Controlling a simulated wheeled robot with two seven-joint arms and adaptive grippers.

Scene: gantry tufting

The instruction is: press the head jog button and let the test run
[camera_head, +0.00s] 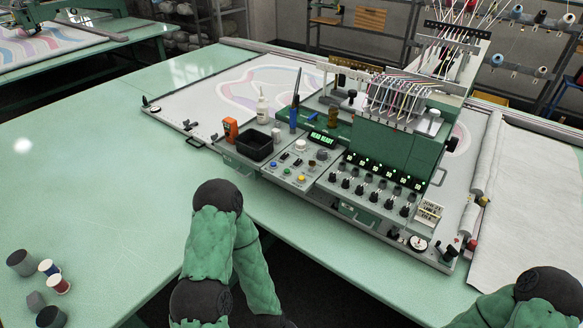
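The green tufting head (392,148) stands on the machine, with many coloured yarns fed into it. Its control panel (262,172) faces me, with a small display (322,138) lit green that seems to read "HEAD READY". Small coloured buttons sit on the panel, including a blue one (273,164) and a yellow one (301,179). I cannot read which one is the head jog button. My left arm is bent in front of the panel, apart from it, and its gripper is out of view below. My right arm shows only at the bottom right corner; its gripper is out of view.
A black bin (255,145), an orange handheld device (231,130) and a white bottle (262,106) stand beside the panel. Several black knobs (370,189) line the head's front. Yarn spools (58,284) stand at the lower left.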

